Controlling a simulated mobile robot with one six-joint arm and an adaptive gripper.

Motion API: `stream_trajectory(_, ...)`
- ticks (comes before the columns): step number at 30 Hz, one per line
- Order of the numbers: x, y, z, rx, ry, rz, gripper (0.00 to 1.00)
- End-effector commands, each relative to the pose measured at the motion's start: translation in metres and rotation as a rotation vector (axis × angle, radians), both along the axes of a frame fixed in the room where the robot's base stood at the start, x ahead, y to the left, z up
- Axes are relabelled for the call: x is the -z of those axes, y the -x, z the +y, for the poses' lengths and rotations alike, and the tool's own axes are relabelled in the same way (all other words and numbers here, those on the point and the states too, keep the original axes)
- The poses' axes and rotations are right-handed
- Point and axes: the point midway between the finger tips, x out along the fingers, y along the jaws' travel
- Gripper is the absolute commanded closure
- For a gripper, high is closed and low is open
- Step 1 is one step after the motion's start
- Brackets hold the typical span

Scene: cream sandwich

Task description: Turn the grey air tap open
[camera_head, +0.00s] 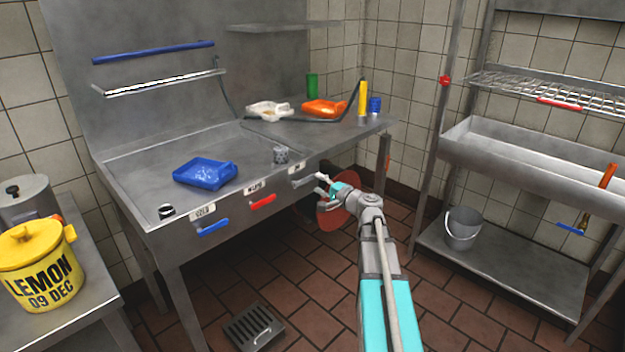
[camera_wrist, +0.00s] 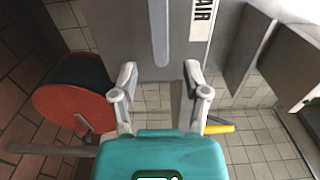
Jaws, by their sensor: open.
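The grey air tap (camera_head: 303,181) is a flat grey lever on the front of the steel sink bench, right of the red tap. In the wrist view the grey lever (camera_wrist: 158,35) runs down the panel beside a label reading AIR (camera_wrist: 203,18). My gripper (camera_head: 321,185) is at the bench front, just right of the tap. In the wrist view my gripper (camera_wrist: 160,74) is open and empty, its fingertips spread to either side of the lever's lower end. I cannot tell whether a finger touches the lever.
The blue cold tap (camera_head: 213,228) and red warm tap (camera_head: 263,202) are to the left. A red reel (camera_wrist: 72,105) hangs below the bench, left of my gripper in the wrist view. A blue tray (camera_head: 205,172) lies in the sink. The floor before the bench holds a drain grate (camera_head: 253,328).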

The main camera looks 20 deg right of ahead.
Motion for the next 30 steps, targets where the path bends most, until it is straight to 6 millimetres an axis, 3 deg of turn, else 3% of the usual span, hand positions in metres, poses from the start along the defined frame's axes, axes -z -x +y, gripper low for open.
stream_trajectory(3, 0.0, -0.018, 0.006, -0.002, 0.0, 0.0, 0.4)
stream_trajectory(9, 0.0, -0.035, 0.012, -0.001, 0.0, 0.0, 0.4)
stream_trajectory(23, 0.0, -0.04, 0.015, 0.0, 0.0, 0.0, 0.4)
stream_trajectory(30, 0.0, -0.04, 0.015, 0.0, 0.0, 0.0, 0.85)
